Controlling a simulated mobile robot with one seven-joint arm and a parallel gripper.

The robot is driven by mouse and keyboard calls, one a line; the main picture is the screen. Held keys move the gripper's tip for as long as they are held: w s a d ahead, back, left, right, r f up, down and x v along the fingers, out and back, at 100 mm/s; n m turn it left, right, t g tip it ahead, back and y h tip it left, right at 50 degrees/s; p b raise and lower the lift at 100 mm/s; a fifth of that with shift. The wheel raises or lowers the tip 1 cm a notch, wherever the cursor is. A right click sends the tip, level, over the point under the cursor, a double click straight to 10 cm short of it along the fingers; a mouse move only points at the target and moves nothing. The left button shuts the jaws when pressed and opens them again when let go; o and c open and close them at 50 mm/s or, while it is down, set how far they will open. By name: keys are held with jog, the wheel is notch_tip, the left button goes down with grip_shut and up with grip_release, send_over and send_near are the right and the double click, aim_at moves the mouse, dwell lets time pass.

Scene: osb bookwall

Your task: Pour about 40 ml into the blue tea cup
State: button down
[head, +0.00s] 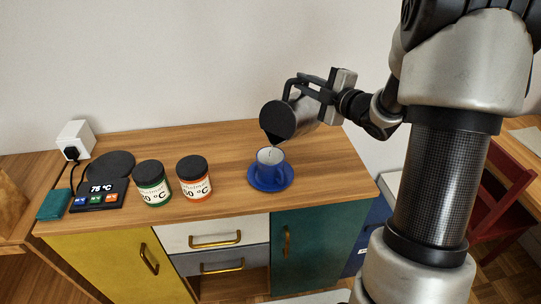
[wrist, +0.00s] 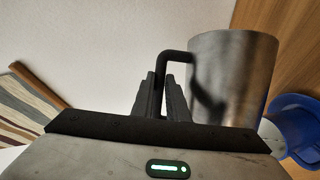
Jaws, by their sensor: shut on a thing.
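My gripper (head: 318,92) is shut on the handle of a steel jug with a dark lid (head: 290,117). In the wrist view my gripper (wrist: 161,88) closes around the black handle, and the jug's metal body (wrist: 232,75) is right of it. The jug is tilted in the air, its dark spout just above the blue tea cup (head: 270,168). The cup stands upright on a blue saucer (head: 270,183). Its inside looks pale; a thin dark line shows there, and I cannot tell whether it is liquid or a marking. The cup (wrist: 296,115) is partly hidden in the wrist view.
Two labelled jars with dark lids, one green (head: 152,184) and one orange (head: 194,178), stand left of the cup. Further left are a round black plate (head: 109,164), a control unit reading 75 °C (head: 98,195) and a teal box (head: 54,204). The wooden top (head: 330,160) is clear right of the cup.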

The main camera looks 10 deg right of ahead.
jog(key=shift+w+d+r, duration=0.15)
jog(key=shift+w+d, duration=0.15)
jog(key=shift+r, duration=0.15)
dwell(0.9)
jog(key=w+d+f+m+g+p, duration=0.1)
jog(key=w+d+f+m+p, duration=0.1)
jog(key=p, duration=0.2)
jog(key=shift+d+f, duration=0.15)
jog(key=shift+w+d+f+m+p, duration=0.2)
jog(key=shift+w+d+m+p, duration=0.1)
jog(key=shift+p, duration=0.25)
jog(key=shift+w+d+f+m+g, duration=0.1)
jog(key=shift+f+m+g, duration=0.2)
jog(key=shift+f, duration=0.2)
jog(key=shift+w+d+f+p, duration=0.1)
jog(key=shift+p, duration=0.7)
jog(key=shift+f+m, duration=0.15)
jog(key=shift+m, duration=0.15)
